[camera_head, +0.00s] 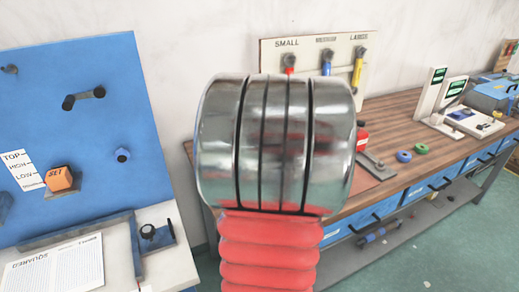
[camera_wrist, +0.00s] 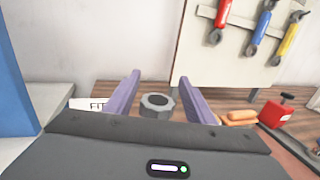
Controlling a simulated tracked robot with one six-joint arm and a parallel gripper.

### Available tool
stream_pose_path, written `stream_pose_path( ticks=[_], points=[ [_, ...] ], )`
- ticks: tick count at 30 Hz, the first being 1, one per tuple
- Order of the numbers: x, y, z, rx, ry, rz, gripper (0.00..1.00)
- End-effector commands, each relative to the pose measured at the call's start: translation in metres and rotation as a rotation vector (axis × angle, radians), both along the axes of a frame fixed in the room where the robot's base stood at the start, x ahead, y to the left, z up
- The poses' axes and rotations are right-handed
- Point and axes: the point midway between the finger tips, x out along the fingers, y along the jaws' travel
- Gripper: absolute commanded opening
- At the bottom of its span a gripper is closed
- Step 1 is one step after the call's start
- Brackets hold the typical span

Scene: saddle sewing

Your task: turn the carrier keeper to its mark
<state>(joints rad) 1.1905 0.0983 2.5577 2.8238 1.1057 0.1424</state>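I cannot tell for sure which part is the carrier keeper, and no mark for it is clearly legible. My gripper (camera_wrist: 158,88) shows in the wrist view with its two purple fingers spread and nothing touching them. A dark grey ring-shaped part (camera_wrist: 157,104) appears in the gap between the fingers, seemingly on the wooden bench beyond. A white label reading "FIT" (camera_wrist: 92,104) is partly hidden by the left finger. In the head view, my arm's metal and red section fills the middle and hides my gripper and the bench area behind it.
A blue panel (camera_head: 95,150) with dark knobs and an orange "SET" block (camera_head: 59,178) stands at left. A tool board (camera_head: 342,75) with red, blue and yellow tools stands behind the wooden bench (camera_head: 400,125). A red block (camera_wrist: 277,113) and tan pieces (camera_wrist: 240,117) lie right of my gripper.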

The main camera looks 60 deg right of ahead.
Motion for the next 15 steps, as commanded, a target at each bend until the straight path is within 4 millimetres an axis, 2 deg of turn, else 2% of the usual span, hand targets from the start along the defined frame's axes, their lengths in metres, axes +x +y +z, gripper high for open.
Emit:
stream_pose_path(
  ticks=[10,15],
  points=[
    [0.001,0.001,0.002,-0.001,0.001,0.004,0.49],
    [0.001,0.001,0.014,-0.002,-0.002,0.004,0.49]
  ],
)
